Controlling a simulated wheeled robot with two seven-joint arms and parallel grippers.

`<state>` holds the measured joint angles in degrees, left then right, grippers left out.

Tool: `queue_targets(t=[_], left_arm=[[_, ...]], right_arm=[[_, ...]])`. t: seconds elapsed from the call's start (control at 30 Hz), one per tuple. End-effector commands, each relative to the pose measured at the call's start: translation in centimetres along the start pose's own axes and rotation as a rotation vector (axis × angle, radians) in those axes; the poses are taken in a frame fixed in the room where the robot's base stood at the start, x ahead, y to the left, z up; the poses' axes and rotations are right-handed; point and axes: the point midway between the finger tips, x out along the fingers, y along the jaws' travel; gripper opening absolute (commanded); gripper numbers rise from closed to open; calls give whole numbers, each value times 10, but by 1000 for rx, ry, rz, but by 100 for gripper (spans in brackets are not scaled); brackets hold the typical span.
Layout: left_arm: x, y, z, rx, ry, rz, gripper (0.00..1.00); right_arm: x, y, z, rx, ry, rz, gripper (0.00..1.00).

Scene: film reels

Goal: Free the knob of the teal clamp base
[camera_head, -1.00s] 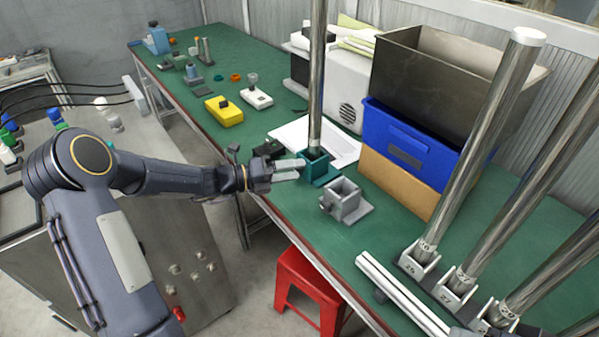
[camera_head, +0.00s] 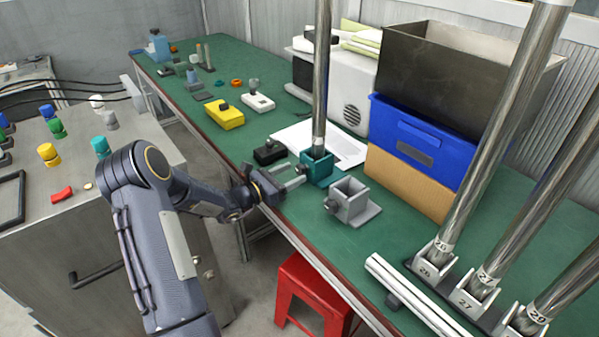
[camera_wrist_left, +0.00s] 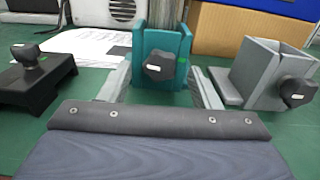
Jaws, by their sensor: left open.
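The teal clamp base (camera_head: 318,170) stands on the green bench with a tall metal pole (camera_head: 320,80) upright in its socket. In the left wrist view, the teal base (camera_wrist_left: 144,42) faces me, and its dark knob (camera_wrist_left: 160,67) sticks out towards me. My left gripper (camera_head: 297,179) is at the knob side of the base. Its open fingers (camera_wrist_left: 158,88) lie to either side of the knob, with a visible gap on each side. The knob is mostly hidden by the fingers in the head view. My right gripper is not in view.
A grey clamp base (camera_head: 353,204) stands just right of the teal one. A black knobbed block (camera_head: 269,152) is to its left, with white paper (camera_head: 345,147) behind. The blue bin (camera_head: 415,140) is farther back. A red stool (camera_head: 312,300) stands below the bench edge.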

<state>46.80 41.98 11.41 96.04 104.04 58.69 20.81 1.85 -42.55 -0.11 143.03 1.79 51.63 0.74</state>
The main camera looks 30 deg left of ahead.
Motion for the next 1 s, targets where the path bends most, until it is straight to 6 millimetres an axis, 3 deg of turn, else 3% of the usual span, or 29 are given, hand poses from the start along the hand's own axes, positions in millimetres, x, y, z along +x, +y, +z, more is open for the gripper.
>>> queue_targets(t=[0.2, 0.53, 0.87, 1.0], left_arm=[[24, -1, 0, 0, -1, -2, 57], [28, 0, 0, -1, 0, -1, 55], [28, 0, 0, -1, 0, -1, 12], [28, 0, 2, -50, 0, -1, 12]], right_arm=[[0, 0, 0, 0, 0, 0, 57], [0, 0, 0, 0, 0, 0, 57], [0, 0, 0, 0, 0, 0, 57], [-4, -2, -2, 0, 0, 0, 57]])
